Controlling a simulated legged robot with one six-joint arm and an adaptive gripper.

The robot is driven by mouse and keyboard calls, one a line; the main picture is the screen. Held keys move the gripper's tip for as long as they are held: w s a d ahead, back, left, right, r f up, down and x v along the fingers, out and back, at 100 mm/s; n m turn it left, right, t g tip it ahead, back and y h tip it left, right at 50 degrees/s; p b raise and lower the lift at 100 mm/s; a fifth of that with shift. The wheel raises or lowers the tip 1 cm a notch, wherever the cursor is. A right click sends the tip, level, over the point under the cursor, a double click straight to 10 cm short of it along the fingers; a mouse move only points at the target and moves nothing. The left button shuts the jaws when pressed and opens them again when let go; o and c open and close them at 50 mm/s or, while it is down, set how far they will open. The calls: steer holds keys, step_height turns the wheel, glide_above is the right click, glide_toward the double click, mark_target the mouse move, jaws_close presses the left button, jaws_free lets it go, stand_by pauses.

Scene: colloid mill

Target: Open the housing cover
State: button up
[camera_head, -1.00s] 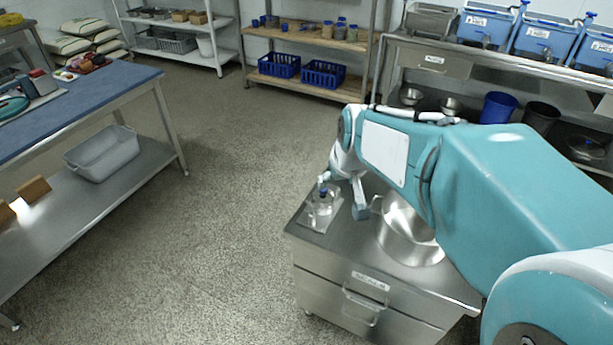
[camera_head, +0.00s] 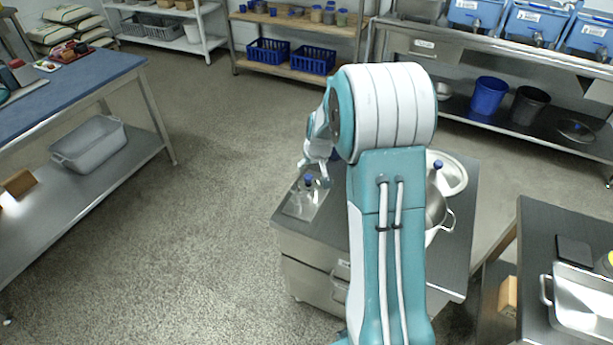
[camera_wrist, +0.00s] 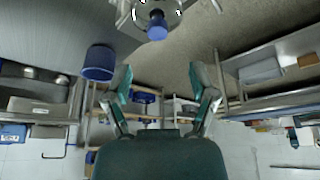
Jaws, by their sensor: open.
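I cannot tell for sure which part is the housing cover. On the steel cabinet (camera_head: 455,262), a round pale rim with a blue knob (camera_head: 438,164) shows behind my arm, partly hidden by it. A steel pot with a loop handle (camera_head: 437,212) is just in front of it. A clear vessel with a blue top (camera_head: 308,188) stands on the cabinet's left end. My gripper hangs above the left end near this vessel. In the wrist view my gripper (camera_wrist: 161,85) is open, with nothing between its fingers. A blue knob on a shiny part (camera_wrist: 157,25) shows beyond the fingers.
A dark table (camera_head: 540,235) with a steel pan (camera_head: 585,310) stands close at the right. A steel shelf at the back holds blue containers (camera_head: 475,14); a blue bucket (camera_head: 489,95) is below. A blue-topped table (camera_head: 60,85) is at left. The floor (camera_head: 220,180) between is clear.

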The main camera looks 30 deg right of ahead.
mark_target(309, 177)
steer(key=x, duration=0.7)
steer(key=shift+d+f, duration=0.1)
steer(key=shift+d, duration=0.15)
steer(key=shift+w+a+f, duration=0.1)
steer(key=shift+w+f, duration=0.15)
steer(key=shift+f, duration=0.2)
jaws_close()
